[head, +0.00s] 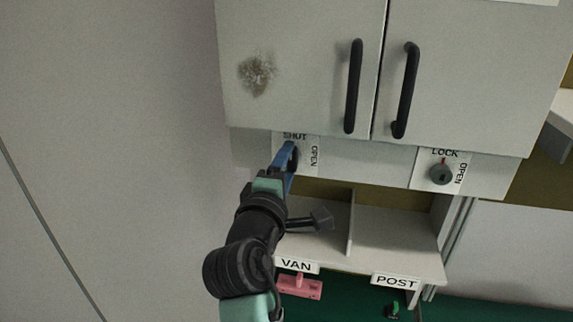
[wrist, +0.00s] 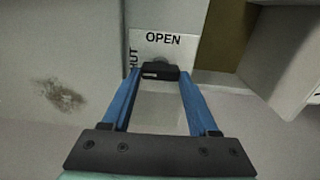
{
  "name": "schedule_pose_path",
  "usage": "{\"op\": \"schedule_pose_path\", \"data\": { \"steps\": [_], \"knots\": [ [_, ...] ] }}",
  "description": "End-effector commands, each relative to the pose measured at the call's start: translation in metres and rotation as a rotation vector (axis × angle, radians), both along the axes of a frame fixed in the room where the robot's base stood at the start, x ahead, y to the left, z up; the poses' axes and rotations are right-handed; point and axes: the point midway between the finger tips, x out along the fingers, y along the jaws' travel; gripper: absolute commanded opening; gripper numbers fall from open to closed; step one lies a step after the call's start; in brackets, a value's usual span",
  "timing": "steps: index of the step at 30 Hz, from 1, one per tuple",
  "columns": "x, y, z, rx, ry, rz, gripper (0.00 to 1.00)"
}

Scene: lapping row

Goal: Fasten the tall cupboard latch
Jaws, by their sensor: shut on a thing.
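The pale cupboard (head: 300,60) has two doors with upright black handles. Under its left door is a white plate (head: 314,160) marked SHUT at the top and OPEN at the right. The plate also shows in the wrist view (wrist: 180,50), turned, with OPEN on top. A black latch knob (wrist: 160,72) sits on it. My gripper (head: 290,156) is shut on this knob, with its blue fingers (wrist: 160,76) at both ends of the dark bar. In the head view my fingers largely cover the knob. I cannot tell which word it points to.
A second plate with a round grey lock knob (head: 441,173), marked LOCK and OPEN, is to the right. Below are open shelf bays (head: 395,238) labelled VAN and POST, a pink item (head: 300,286) and a small green item (head: 393,310). Bare wall is at left.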

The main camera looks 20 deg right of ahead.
Motion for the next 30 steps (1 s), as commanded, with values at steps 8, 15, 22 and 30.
{"op": "schedule_pose_path", "data": {
  "steps": [8, 15, 22, 30],
  "knots": [
    [0.000, 0.000, -0.001, -0.001, 0.003, -0.001, 0.89],
    [0.000, 0.000, 0.000, 0.000, 0.001, 0.000, 0.90],
    [-0.009, 0.007, -0.002, -0.001, 0.001, 0.000, 0.90],
    [-0.050, 0.035, -0.005, 0.000, -0.001, 0.003, 0.90]
  ]
}}
